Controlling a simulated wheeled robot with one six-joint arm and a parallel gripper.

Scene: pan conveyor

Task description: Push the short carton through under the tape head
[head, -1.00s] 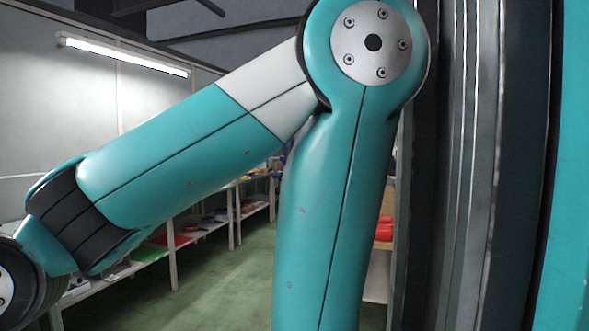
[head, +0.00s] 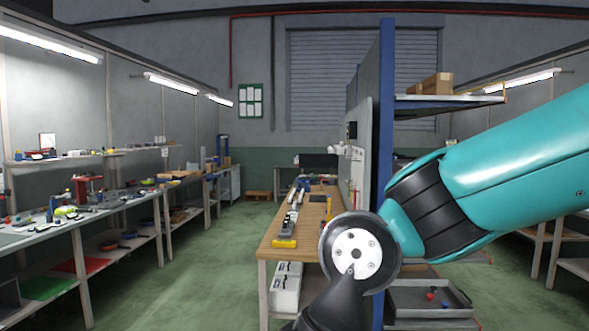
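I cannot make out the short carton or the tape head in the head view. A brown box (head: 431,84) sits on the upper shelf at the right, too far off to tell what it is. My arm crosses the right side of the view, and its wrist end reaches the bottom centre. My gripper itself is not in view.
A wooden bench (head: 301,229) with tools stands in the middle, beside a blue post (head: 386,140). A long workbench (head: 85,217) with many items runs along the left wall. Green floor (head: 205,280) between them is clear. A grey tray (head: 430,299) sits low at the right.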

